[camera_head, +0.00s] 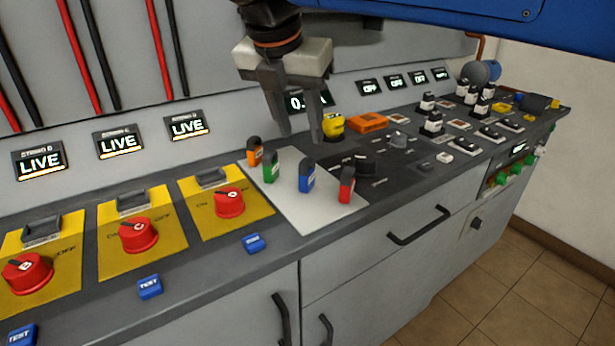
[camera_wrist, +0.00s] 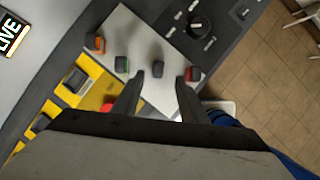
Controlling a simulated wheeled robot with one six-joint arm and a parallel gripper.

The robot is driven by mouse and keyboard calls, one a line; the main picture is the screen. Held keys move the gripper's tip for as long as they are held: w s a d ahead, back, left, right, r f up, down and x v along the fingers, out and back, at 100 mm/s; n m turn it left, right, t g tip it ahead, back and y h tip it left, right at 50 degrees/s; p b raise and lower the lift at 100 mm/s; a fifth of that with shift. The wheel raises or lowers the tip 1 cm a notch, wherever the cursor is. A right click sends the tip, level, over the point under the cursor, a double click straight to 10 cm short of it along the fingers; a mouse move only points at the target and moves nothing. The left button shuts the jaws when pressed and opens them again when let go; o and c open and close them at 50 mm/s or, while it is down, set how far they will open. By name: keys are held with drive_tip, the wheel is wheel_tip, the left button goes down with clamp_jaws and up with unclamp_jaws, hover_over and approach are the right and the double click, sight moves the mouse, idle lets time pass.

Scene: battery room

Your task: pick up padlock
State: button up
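Four small upright blocks that may be the padlocks stand on a pale plate (camera_head: 290,205) on the console: an orange one (camera_head: 255,151), a green one (camera_head: 270,168), a blue one (camera_head: 306,176) and a red one (camera_head: 346,186). I cannot make out any shackles. My gripper (camera_head: 301,138) is open and empty, pointing down above the plate. In the wrist view the blue block (camera_wrist: 157,69) shows between my gripper's fingertips (camera_wrist: 160,76), with the red block (camera_wrist: 192,74) just right of the right finger and the green block (camera_wrist: 121,64) left of the left one.
Red rotary switches (camera_head: 229,203) on yellow panels and blue TEST buttons (camera_head: 255,243) lie to the left. A black knob (camera_head: 365,164), a yellow object (camera_head: 333,124) and an orange box (camera_head: 368,122) stand behind and right. Drawer handles (camera_head: 420,225) stick out in front.

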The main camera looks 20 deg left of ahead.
sight(306, 161)
drive_tip(key=x, duration=0.4)
drive_tip(key=shift+f, duration=0.15)
drive_tip(key=shift+x, duration=2.7)
drive_tip(key=shift+s+a+f, duration=0.1)
drive_tip(key=shift+s, duration=0.05)
drive_tip(key=shift+c, duration=0.6)
clamp_jaws()
